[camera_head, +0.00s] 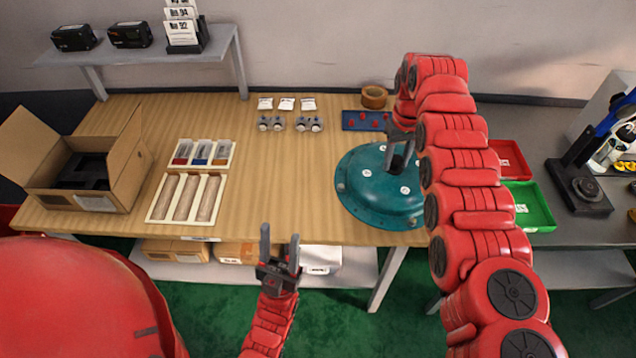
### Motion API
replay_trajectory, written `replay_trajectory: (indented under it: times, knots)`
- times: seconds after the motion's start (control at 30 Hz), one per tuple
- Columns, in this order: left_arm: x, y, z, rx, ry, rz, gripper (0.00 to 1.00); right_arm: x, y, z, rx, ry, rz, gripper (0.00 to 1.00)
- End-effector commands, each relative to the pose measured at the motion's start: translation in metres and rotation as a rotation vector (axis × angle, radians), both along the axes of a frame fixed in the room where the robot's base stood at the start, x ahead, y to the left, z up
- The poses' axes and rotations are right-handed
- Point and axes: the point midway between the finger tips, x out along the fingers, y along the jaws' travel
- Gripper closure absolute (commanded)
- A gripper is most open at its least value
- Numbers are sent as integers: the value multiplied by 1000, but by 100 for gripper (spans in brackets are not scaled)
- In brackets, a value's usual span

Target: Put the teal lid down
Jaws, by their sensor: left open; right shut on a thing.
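The teal lid (368,200) is a round, domed piece with several white round marks, at the right end of the wooden table (285,205). My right gripper (396,166) is over its top and shut on it, at a dark part near the middle that the gripper and arm partly hide. The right arm also covers the lid's right side. I cannot tell whether the lid rests on the table or is held slightly above it. My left gripper (280,252) is open and empty, in front of the table's front edge.
An open cardboard box (100,198) stands at the left, beside a tray (222,205) of cylinders. A blue tray (350,121) and tape roll (374,96) lie behind the lid. Red (518,170) and green (537,222) bins are at right. The table's middle is clear.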

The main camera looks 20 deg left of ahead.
Motion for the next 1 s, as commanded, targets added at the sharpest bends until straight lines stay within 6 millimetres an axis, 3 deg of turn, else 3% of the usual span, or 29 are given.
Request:
replay_trajectory:
  times: [1.0]
  knots:
    - [0, 0, 5, 0, 0, 0, 50, -8, 32, -10, 1, -4, 86, 100]
